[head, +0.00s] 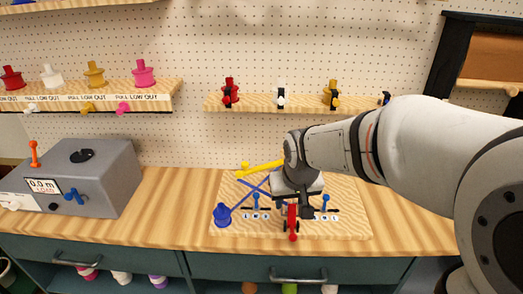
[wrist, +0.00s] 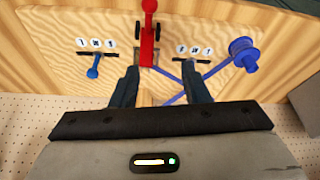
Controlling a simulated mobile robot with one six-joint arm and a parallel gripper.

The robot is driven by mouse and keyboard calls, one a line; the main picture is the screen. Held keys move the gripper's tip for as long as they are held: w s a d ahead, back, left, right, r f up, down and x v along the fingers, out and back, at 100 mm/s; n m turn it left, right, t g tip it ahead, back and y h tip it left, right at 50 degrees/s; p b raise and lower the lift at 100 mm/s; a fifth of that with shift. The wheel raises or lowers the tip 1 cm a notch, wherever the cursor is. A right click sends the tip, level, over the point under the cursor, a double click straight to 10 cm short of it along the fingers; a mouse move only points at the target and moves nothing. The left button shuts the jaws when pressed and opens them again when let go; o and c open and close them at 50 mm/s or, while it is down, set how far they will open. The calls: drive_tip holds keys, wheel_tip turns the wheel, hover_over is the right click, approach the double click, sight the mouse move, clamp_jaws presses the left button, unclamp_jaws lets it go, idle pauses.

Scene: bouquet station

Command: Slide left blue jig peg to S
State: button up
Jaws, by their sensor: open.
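The left blue jig peg (head: 256,200) stands in a short dark slot on the wooden jig board (head: 225,229), with small white letter tags in front of it. The tags are too small to read surely, so I cannot tell its stop. In the wrist view, which shows the board turned around, this peg's slot is at the right and my finger mostly hides the peg. My gripper (head: 306,208) is open over the board, right of this peg in the head view; its fingers also show in the wrist view (wrist: 160,72). The right blue peg (head: 325,202) shows too (wrist: 93,68).
A red clamp (head: 292,222) stands between the two slots, close to my gripper. A blue spool (head: 222,215) is at the board's left, with crossed blue strips beside it. A yellow lever (head: 260,168) is behind. A grey box (head: 95,170) stands left on the bench.

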drive_tip(key=n+p, duration=0.1)
drive_tip(key=p, duration=0.2)
approach(257, 194)
drive_tip(key=shift+y, duration=0.3)
drive_tip(key=x, duration=0.4)
drive_tip(key=p+x, duration=0.1)
drive_tip(key=x, duration=0.3)
drive_tip(key=shift+d, duration=0.2)
drive_tip(key=shift+t, duration=0.3)
drive_tip(key=shift+c, duration=0.5)
clamp_jaws()
